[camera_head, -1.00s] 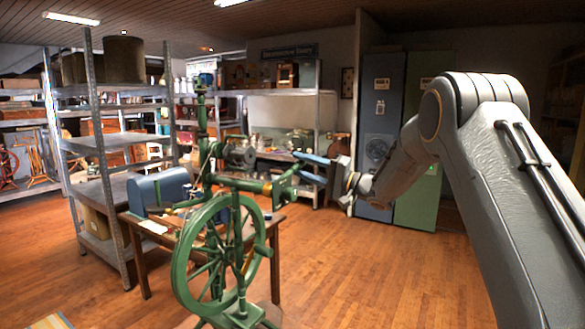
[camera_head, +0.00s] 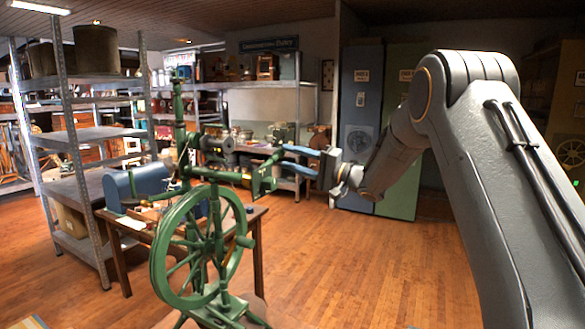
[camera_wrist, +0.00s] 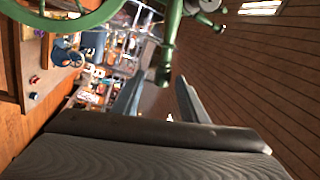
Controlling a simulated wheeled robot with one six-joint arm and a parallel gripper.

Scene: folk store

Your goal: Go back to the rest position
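My gripper (camera_head: 298,160), with two blue fingers, is held out to the left in the head view, at the right side of a green spinning wheel (camera_head: 240,250). In the wrist view my gripper (camera_wrist: 156,92) has its fingers clearly apart, with no object held between them. A green post of the spinning wheel (camera_wrist: 166,55) shows just beyond the fingers. I cannot tell whether the fingers touch the wheel's frame.
A wooden table (camera_head: 256,216) with a blue box (camera_head: 137,187) stands behind the wheel. Metal shelves (camera_head: 78,130) stand at the left, and blue and green cabinets (camera_head: 360,125) at the back. The wooden floor (camera_head: 370,265) at centre right is clear.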

